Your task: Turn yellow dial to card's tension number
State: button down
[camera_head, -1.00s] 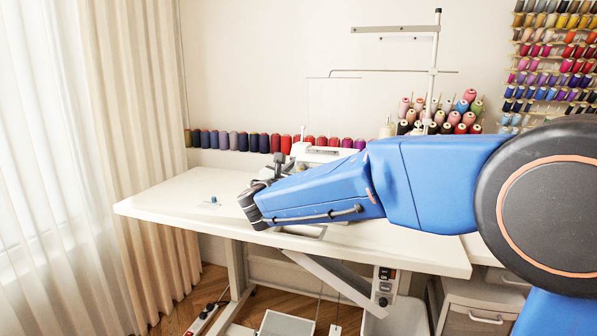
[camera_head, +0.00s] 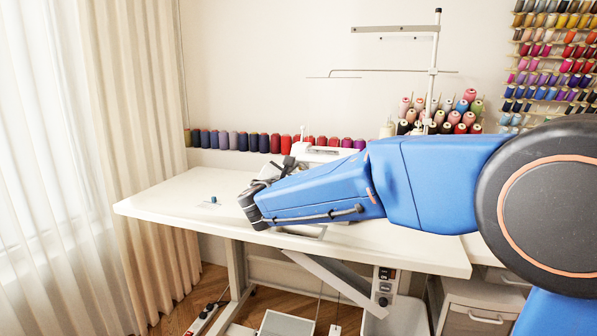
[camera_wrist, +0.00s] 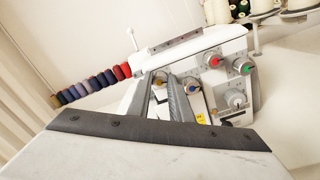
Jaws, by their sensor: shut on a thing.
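The white overlock machine (camera_wrist: 205,62) fills the upper middle of the wrist view, tilted by the camera's roll. The yellow dial (camera_wrist: 160,79) is on its left front, between the tips of my gripper (camera_wrist: 161,77). My gripper's two grey fingers are shut on the dial. The blue-centred dial (camera_wrist: 194,88) sits just right of the right finger. The red dial (camera_wrist: 214,61) and green dial (camera_wrist: 246,67) are farther right. In the head view, my forearm hides most of the machine (camera_head: 318,151). I cannot make out a card or any number on the dial.
A larger pale dial (camera_wrist: 236,100) sits below the green one. The white table (camera_head: 165,205) is clear at its left except for a small blue item (camera_head: 213,200). Thread cones (camera_head: 465,117) stand behind at right, and a row of spools (camera_head: 240,141) lines the wall.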

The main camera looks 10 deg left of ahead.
jog(key=shift+m, duration=1.2)
jog(key=shift+f, duration=0.1)
jog(key=c, duration=1.6)
grip_release()
jog(key=s, duration=0.5)
jog(key=s+a, duration=0.1)
jog(key=s, duration=0.5)
jog(key=s+a, duration=0.1)
jog(key=s, duration=0.5)
jog(key=shift+s+a, duration=0.15)
jog(key=shift+a, duration=0.05)
